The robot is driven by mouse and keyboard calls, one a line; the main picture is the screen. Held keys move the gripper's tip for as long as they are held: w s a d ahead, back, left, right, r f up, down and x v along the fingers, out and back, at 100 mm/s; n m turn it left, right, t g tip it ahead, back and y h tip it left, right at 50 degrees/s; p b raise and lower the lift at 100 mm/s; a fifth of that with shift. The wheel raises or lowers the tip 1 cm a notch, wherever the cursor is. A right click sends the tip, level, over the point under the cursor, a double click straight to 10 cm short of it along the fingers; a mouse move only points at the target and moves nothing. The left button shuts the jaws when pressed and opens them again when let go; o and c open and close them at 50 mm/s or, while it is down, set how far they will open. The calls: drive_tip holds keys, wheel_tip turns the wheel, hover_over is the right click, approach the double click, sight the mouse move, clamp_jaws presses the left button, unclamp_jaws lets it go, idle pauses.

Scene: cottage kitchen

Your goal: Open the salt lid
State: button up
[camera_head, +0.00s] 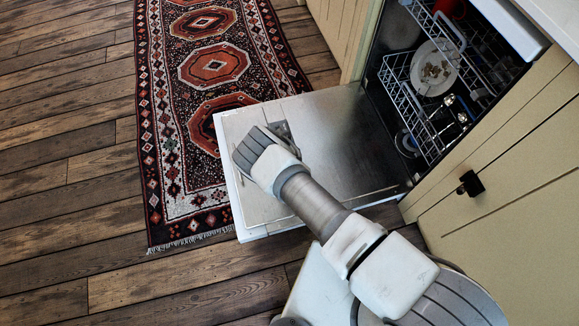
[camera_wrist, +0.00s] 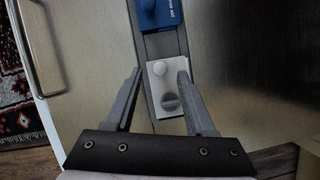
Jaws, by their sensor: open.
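The open dishwasher door (camera_head: 340,150) lies folded down, its metal inner face up. In the wrist view a white panel (camera_wrist: 156,88) is set in the door (camera_wrist: 240,50), with a round pale knob (camera_wrist: 158,69) and a grey slotted dial (camera_wrist: 171,102). A blue lid (camera_wrist: 161,14) with small lettering sits beyond it. None of these is legibly marked as salt. A small round bluish part (camera_head: 406,143) shows low inside the dishwasher; I cannot tell if it is the salt lid. My gripper (camera_wrist: 158,76) is open and empty, fingers either side of the white panel.
The lower rack (camera_head: 415,105) stands inside the dishwasher with a soiled plate (camera_head: 435,68) and cutlery. Cream cabinets (camera_head: 510,200) flank it on the right. A patterned rug (camera_head: 180,130) lies on the wooden floor beyond the door. The door's metal face is mostly clear.

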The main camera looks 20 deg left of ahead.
drive_tip(key=shift+x, duration=0.85)
clamp_jaws()
